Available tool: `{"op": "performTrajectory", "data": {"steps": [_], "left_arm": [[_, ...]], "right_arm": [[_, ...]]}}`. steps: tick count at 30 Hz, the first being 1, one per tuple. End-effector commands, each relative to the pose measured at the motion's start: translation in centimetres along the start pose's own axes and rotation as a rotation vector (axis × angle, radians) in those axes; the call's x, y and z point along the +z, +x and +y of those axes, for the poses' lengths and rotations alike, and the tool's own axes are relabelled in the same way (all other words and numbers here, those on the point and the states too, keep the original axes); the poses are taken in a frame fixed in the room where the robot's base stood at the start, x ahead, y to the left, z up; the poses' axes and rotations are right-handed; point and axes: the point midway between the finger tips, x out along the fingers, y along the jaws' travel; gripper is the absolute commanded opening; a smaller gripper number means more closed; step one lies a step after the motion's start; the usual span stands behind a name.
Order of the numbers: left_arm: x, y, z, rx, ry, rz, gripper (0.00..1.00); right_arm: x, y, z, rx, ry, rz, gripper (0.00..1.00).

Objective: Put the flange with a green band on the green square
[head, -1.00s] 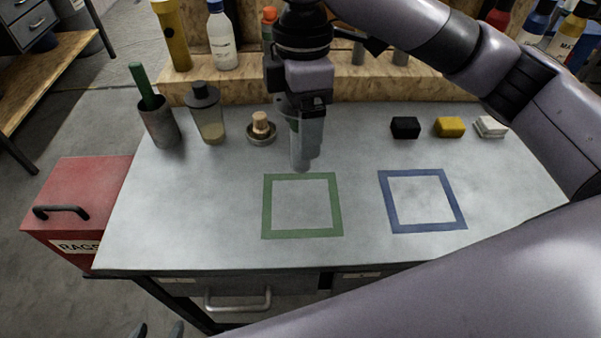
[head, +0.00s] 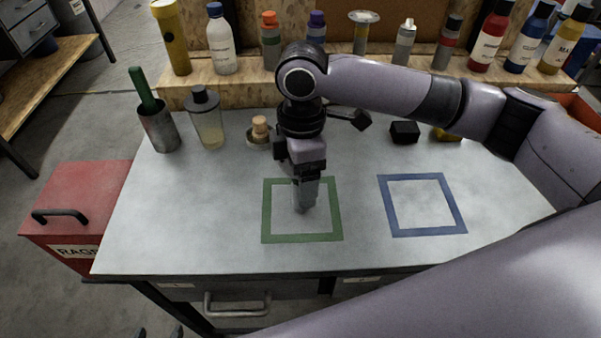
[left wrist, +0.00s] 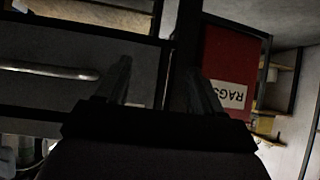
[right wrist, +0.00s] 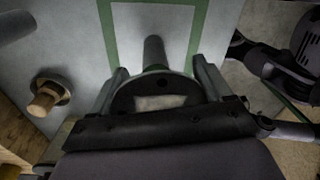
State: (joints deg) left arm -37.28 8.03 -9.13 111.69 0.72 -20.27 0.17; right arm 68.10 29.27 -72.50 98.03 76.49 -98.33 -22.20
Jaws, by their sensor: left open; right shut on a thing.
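In the right wrist view a dark, round flange (right wrist: 128,95) sits between the fingers of my right gripper (right wrist: 155,85), which is shut on it. Its grey stem points away from the camera, with a green band (right wrist: 156,68) at its base. In the head view my right gripper (head: 306,190) is over the green square (head: 267,210), a green outline on the bench. Its fingers and arm mostly hide the flange there. Whether it touches the bench I cannot tell. My left gripper (left wrist: 162,88) is open and empty, low in front of the bench by the drawers.
A blue square outline (head: 455,205) lies to the right. A small dish with a wooden knob (head: 260,127), a bottle (head: 208,122) and a cup (head: 160,130) stand behind left. A black block (head: 404,132) is behind right. A red rags box (head: 75,200) stands left.

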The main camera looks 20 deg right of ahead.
Motion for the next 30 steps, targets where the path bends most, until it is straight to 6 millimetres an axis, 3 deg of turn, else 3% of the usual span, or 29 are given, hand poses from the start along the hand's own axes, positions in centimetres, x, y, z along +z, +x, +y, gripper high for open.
{"op": "performTrajectory", "data": {"steps": [3, 4, 6, 14, 17, 30], "left_arm": [[-0.2, -0.1, 0.0, 0.0, 0.0, 0.001, 0.67], [-0.2, -0.1, 0.0, 0.0, 0.0, 0.001, 0.67], [-0.1, -0.1, 0.0, 0.0, 0.0, 0.001, 0.67], [-0.1, 0.0, 0.0, 0.0, 0.0, 0.002, 0.67], [-0.1, 0.1, 0.0, 0.0, 0.0, 0.002, 0.67], [0.0, 0.1, 0.0, -0.001, 0.0, 0.003, 0.67]], "right_arm": [[0.0, 0.2, 0.0, 0.0, 0.001, 0.0, 0.02], [0.0, 0.3, 0.0, 0.0, 0.001, -0.001, 0.82], [0.0, 0.3, 0.0, 0.0, 0.001, -0.001, 1.0], [0.0, 0.1, 0.0, 0.001, 0.0, 0.0, 1.0], [0.0, -0.9, 0.1, 0.003, 0.0, 0.0, 1.0], [-0.1, -9.7, 0.1, 0.002, 0.001, 0.001, 1.0]]}}
